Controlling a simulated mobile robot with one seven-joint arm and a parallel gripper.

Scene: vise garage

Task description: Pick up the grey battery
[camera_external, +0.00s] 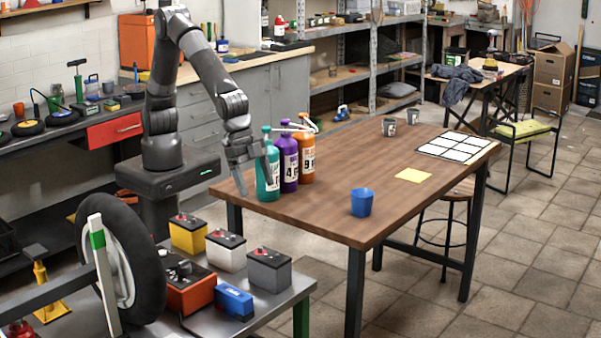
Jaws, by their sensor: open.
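The grey battery (269,270) is a box with a dark top and red terminal caps. It stands upright at the right end of a row of batteries on the low grey metal table (262,309). My gripper (254,186) hangs well above it, near the left edge of the wooden table, beside the teal bottle. The gripper is open, with nothing seen between its fingers. Its fingertips are small in the view and lie close to the bottle; I cannot tell whether they touch it.
A white battery (226,251) and a yellow battery (188,234) stand left of the grey one. A blue box (234,302) and an orange unit (189,288) sit in front.

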